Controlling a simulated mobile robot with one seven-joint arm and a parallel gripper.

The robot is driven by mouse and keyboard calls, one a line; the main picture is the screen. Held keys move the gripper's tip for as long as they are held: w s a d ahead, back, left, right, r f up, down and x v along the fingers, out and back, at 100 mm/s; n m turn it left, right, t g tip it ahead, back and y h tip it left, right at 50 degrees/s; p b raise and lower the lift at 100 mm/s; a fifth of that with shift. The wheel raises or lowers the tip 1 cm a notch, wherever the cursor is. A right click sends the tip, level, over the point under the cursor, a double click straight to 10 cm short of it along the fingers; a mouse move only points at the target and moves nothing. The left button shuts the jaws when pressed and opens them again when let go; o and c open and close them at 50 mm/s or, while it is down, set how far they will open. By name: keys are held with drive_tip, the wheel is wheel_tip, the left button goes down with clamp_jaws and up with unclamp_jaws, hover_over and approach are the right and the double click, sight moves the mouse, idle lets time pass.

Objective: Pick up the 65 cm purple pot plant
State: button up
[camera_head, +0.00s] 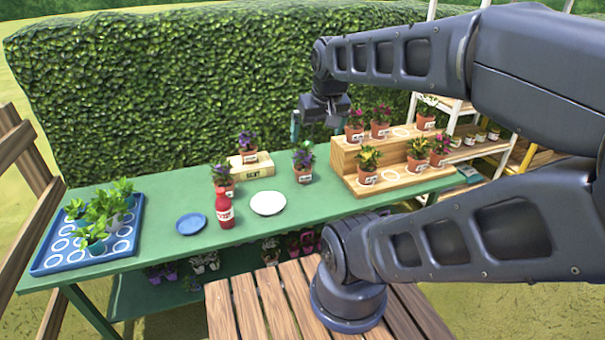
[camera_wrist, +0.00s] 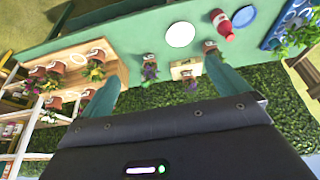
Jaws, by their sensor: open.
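Three purple-flowered plants in terracotta pots with white labels are on the green table. One (camera_head: 303,160) stands right of the white plate, one (camera_head: 222,177) stands near the red bottle, and one (camera_head: 247,142) stands at the pale box. The labels are too small to read for height. My gripper (camera_head: 318,118) is open and empty, raised above and behind the table, in front of the hedge. In the wrist view my gripper (camera_wrist: 160,70) has its teal fingers spread wide. The right-hand purple plant (camera_wrist: 149,68) appears between them, some way off.
A wooden stepped stand (camera_head: 345,160) with several potted flowers is at the table's right. A red bottle (camera_head: 225,210), white plate (camera_head: 268,203), blue plate (camera_head: 191,223) and pale box (camera_head: 252,168) share the table (camera_head: 165,200). A blue tray (camera_head: 50,262) of seedlings is at left.

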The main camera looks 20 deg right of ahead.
drive_tip(key=shift+w, duration=0.1)
idle(0.3)
drive_tip(key=n+g, duration=0.5)
drive_tip(key=n, duration=1.2)
hover_over(302, 170)
wheel_tip(302, 170, down, 33)
drive_tip(key=f, duration=1)
drive_tip(key=shift+d+f, duration=0.2)
drive_tip(key=shift+f, duration=0.05)
drive_tip(key=shift+w, duration=0.1)
drive_tip(key=c, duration=1.3)
